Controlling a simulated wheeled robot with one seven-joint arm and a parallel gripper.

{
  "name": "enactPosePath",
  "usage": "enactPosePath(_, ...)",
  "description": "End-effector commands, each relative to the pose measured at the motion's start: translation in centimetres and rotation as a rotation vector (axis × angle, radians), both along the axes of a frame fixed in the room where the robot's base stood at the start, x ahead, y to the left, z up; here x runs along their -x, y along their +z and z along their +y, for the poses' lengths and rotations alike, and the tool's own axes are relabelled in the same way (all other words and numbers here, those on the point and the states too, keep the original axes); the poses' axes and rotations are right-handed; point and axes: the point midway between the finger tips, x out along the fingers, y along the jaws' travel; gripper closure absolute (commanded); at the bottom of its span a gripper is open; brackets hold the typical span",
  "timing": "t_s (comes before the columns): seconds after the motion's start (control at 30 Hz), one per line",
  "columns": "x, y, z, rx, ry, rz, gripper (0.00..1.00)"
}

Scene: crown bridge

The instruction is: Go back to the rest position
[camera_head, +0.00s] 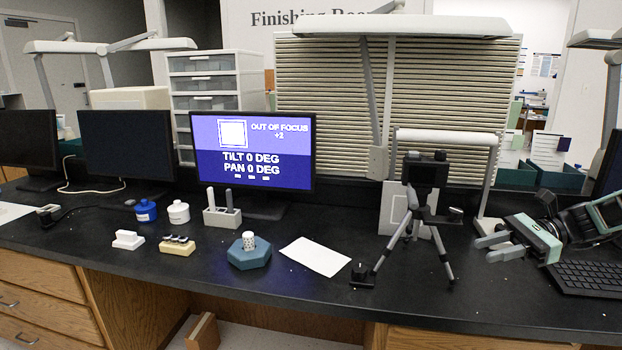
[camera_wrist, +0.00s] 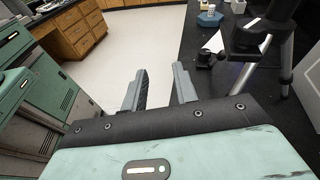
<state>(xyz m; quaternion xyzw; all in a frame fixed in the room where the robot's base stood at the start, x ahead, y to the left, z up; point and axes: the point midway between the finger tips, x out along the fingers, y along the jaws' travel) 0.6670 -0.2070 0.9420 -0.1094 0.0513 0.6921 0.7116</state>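My gripper (camera_head: 492,246) is at the right of the head view, above the right part of the dark bench and left of the keyboard. Its two grey fingers are apart with nothing between them. In the wrist view my gripper (camera_wrist: 160,88) shows the same open, empty fingers, with pale floor and the bench edge beyond. The camera on a tripod (camera_head: 425,172) stands upright on the bench, left of my gripper and apart from it. Part of the tripod also shows in the wrist view (camera_wrist: 262,40). The screen (camera_head: 252,150) reads "OUT OF FOCUS +2", "TILT 0 DEG" and "PAN 0 DEG".
A blue hexagonal base (camera_head: 249,257) holds a small patterned white cylinder. A white sheet (camera_head: 315,256) lies right of it. Blue (camera_head: 146,211) and white (camera_head: 179,212) jars stand farther left. A keyboard (camera_head: 590,280) lies right of my gripper.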

Motion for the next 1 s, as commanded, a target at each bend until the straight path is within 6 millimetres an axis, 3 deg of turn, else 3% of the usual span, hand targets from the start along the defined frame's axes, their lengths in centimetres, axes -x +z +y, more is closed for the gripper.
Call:
enactPosePath(0.17, 1.5, 1.0, 7.0, 0.155, 0.192, -0.066, 0.71)
enactPosePath(0.27, 3.4, 1.5, 11.7, 0.269, 0.346, -0.139, 0.71)
enactPosePath(0.4, 7.6, 2.3, 17.8, 0.443, 0.609, -0.296, 0.71)
enactPosePath(0.5, 11.0, 3.0, 21.1, 0.546, 0.798, -0.431, 0.71)
enactPosePath(0.7, 17.8, 4.7, 25.1, 0.697, 1.173, -0.754, 0.71)
enactPosePath(0.9, 23.7, 6.7, 26.6, 0.767, 1.508, -1.117, 0.71)
enactPosePath(1.0, 25.7, 7.4, 26.8, 0.772, 1.626, -1.267, 0.71)
